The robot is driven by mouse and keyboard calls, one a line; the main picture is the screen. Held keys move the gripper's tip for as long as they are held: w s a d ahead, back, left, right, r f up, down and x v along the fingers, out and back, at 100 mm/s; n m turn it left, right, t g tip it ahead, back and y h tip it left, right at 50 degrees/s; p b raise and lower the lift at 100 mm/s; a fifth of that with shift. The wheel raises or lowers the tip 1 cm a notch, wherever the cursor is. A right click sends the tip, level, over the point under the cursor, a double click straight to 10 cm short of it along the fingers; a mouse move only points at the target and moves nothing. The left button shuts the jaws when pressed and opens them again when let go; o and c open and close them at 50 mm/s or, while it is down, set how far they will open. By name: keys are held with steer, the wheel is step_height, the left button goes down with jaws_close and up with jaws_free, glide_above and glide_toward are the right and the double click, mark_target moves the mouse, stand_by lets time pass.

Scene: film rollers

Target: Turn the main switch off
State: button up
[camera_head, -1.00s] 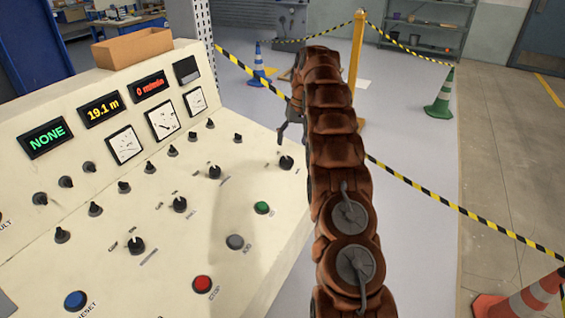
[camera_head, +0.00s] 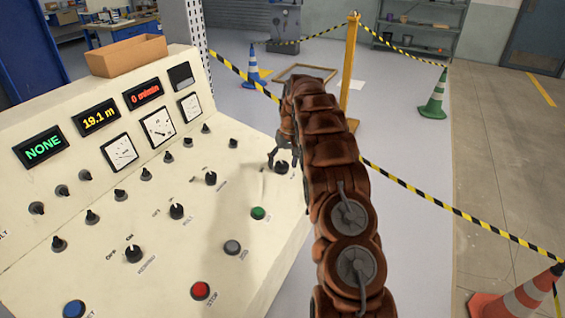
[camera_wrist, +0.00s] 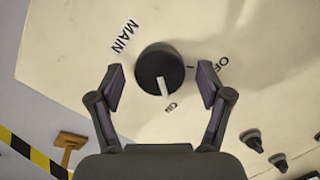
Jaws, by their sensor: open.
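The main switch is a round black knob (camera_wrist: 160,68) with a white pointer, on the cream panel beside the MAIN label (camera_wrist: 125,37). Its pointer is turned toward the ON mark (camera_wrist: 172,107), and the OFF mark (camera_wrist: 218,66) lies to the right. My gripper (camera_wrist: 160,88) is open, with one finger on each side of the knob and gaps visible between. In the head view, the main switch (camera_head: 281,168) is at the panel's right edge, with my gripper (camera_head: 281,157) just above it and partly hidden by my arm.
The cream console (camera_head: 110,215) holds several other knobs, a red button (camera_head: 200,290), a green button (camera_head: 258,213) and a blue button (camera_head: 74,309). Barrier tape (camera_head: 440,207) runs behind my arm.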

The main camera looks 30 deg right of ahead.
steer(key=shift+f, duration=0.15)
steer(key=c, duration=1.2)
